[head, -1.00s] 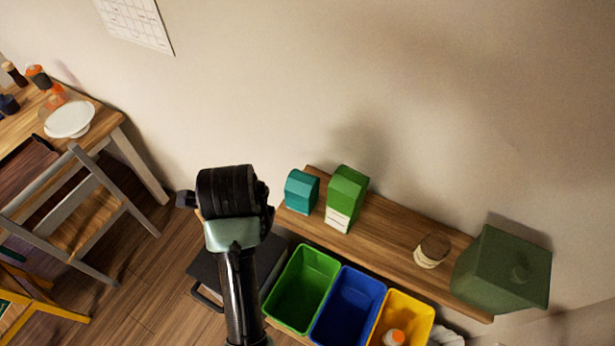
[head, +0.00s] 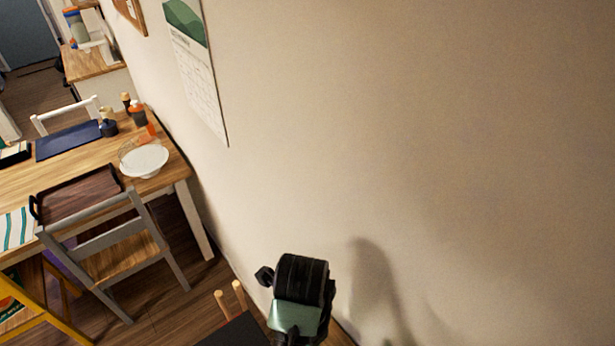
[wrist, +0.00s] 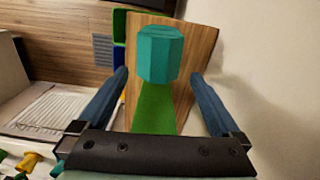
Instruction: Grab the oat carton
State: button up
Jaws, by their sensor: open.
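I cannot read a label on either, so which is the oat carton is not clear. My gripper (wrist: 160,75) is open, with one dark blue finger on each side of the cartons. No contact is visible. The head view shows my wrist but not the cartons.
In the head view a table (head: 75,160) and grey chair (head: 125,255) stand at left.

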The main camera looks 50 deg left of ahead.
notch_tip(320, 180, down, 4)
jog(key=shift+s+r+b, duration=0.1)
jog(key=shift+s+b, duration=0.05)
jog(key=shift+b, duration=0.85)
notch_tip(320, 180, down, 2)
jog(key=shift+f+p, duration=0.1)
jog(key=shift+p, duration=0.4)
jog(key=shift+f+p, duration=0.45)
jog(key=shift+f, duration=0.05)
jog(key=shift+f+p, duration=0.5)
jog(key=shift+f, duration=1.65)
jog(key=c, duration=1.1)
jog(key=shift+r, duration=0.15)
